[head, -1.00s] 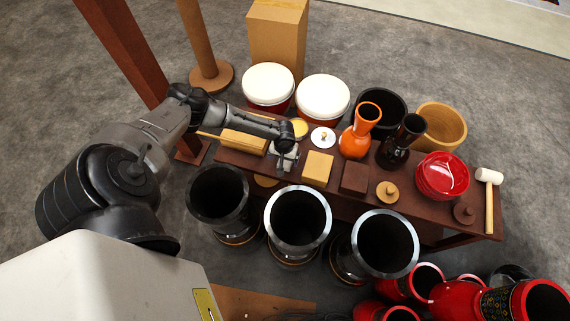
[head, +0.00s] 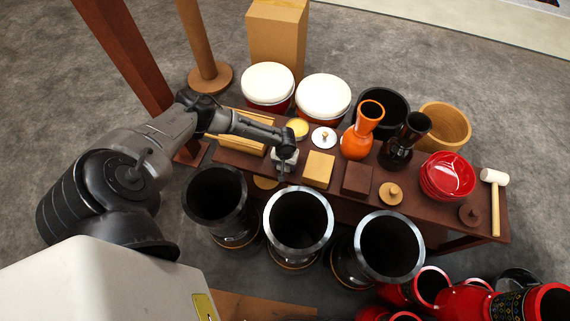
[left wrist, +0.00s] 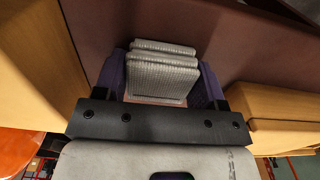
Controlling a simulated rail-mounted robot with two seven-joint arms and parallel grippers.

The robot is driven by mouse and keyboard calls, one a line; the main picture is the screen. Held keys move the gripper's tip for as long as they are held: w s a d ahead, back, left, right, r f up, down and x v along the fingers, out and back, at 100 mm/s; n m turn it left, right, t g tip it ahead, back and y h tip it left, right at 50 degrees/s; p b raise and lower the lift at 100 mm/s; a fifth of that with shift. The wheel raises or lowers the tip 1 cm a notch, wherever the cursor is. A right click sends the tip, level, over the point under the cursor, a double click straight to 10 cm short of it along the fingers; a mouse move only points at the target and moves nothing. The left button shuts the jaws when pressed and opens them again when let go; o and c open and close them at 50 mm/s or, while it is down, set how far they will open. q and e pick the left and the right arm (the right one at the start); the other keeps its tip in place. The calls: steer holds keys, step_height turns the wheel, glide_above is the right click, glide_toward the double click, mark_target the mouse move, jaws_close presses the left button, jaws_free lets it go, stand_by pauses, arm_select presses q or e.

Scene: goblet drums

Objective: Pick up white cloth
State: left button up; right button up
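The white cloth (left wrist: 162,75) is a small folded stack, pale grey-white and ribbed. In the left wrist view it lies on the dark brown table between the two purple fingers of my left gripper (left wrist: 160,85). The fingers are spread, one on each side of the cloth; whether they touch its edges is hard to tell. In the head view my left gripper (head: 285,168) points down over the cloth (head: 290,156), covering part of it. My right gripper is not in view.
A tan block (head: 319,169) stands close right of the cloth, and a tan wooden box (head: 243,143) lies to its left. A small yellow-topped pot (head: 298,127) and a white lid (head: 323,138) are behind. Black drums (head: 299,219) stand in front of the table (head: 420,205).

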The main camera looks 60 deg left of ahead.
arm_select(q)
steer(key=c, duration=0.4)
steer(key=shift+r+p, duration=0.45)
steer(key=shift+r, duration=0.15)
step_height(320, 180, up, 3)
steer(key=shift+r+p, duration=0.15)
steer(key=shift+p, duration=0.95)
steer(key=w+d+r+p, duration=0.1)
steer(key=d+r, duration=0.1)
steer(key=d, duration=0.1)
steer(key=w+d+r+p, duration=0.1)
steer(key=d, duration=0.2)
steer(key=w+d+r+p, duration=0.1)
steer(key=d+r+p, duration=0.1)
steer(key=d, duration=0.1)
steer(key=shift+d+r, duration=0.3)
steer(key=shift+r, duration=0.05)
steer(key=shift+w+d+r, duration=0.15)
steer(key=shift+d+r, duration=0.05)
steer(key=shift+d, duration=0.2)
steer(key=shift+w+d+r, duration=0.1)
steer(key=shift+d+r, duration=0.1)
steer(key=shift+d, duration=0.2)
